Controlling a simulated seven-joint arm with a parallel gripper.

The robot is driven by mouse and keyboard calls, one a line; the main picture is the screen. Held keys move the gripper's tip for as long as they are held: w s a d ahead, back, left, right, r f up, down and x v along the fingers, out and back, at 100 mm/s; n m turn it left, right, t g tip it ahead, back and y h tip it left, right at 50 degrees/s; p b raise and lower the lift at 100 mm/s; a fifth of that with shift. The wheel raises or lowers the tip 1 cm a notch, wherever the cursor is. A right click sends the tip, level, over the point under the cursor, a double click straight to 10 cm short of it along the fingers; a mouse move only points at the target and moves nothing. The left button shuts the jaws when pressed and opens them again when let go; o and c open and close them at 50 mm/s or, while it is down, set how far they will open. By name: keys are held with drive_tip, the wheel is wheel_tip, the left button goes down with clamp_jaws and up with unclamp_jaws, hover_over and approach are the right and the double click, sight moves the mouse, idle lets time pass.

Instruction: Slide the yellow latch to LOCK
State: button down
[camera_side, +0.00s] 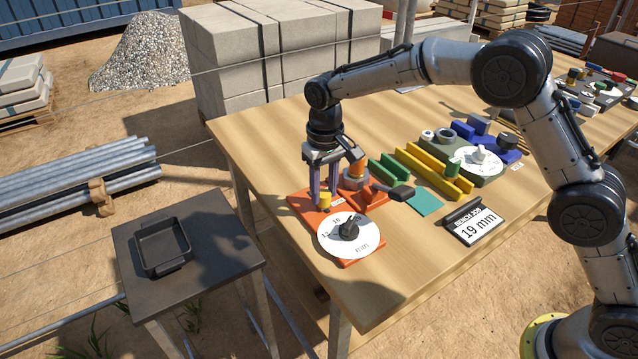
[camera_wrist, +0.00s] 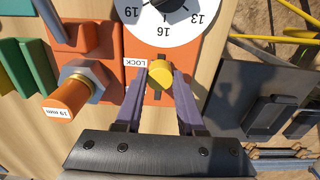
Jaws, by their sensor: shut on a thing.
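The yellow latch (camera_wrist: 159,75) is a round yellow knob on a dark slot in the orange plate. It also shows in the side view (camera_side: 325,200), at the left part of the orange plate (camera_side: 305,203). A white LOCK label (camera_wrist: 135,63) lies beside the slot, to the left of the knob in the wrist view. My gripper (camera_wrist: 160,88) points down with its two purple fingers on either side of the knob, shut on it. In the side view my gripper (camera_side: 325,200) stands over the same knob. The far end of the slot is partly hidden by the knob.
A white numbered dial (camera_side: 340,246) with a dark knob sits in front of the latch. An orange bolt-like part with a hex nut (camera_wrist: 80,85) stands close beside my gripper. A "19 mm" sign (camera_side: 474,221) and green and yellow rails (camera_side: 434,172) lie to the right.

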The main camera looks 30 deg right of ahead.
sight(325, 194)
drive_tip(key=shift+s, duration=0.25)
drive_tip(key=c, duration=0.8)
unclamp_jaws()
drive_tip(key=shift+r, duration=0.1)
drive_tip(key=o, duration=0.3)
drive_tip(key=shift+w, duration=0.1)
wheel_tip(325, 194, up, 14)
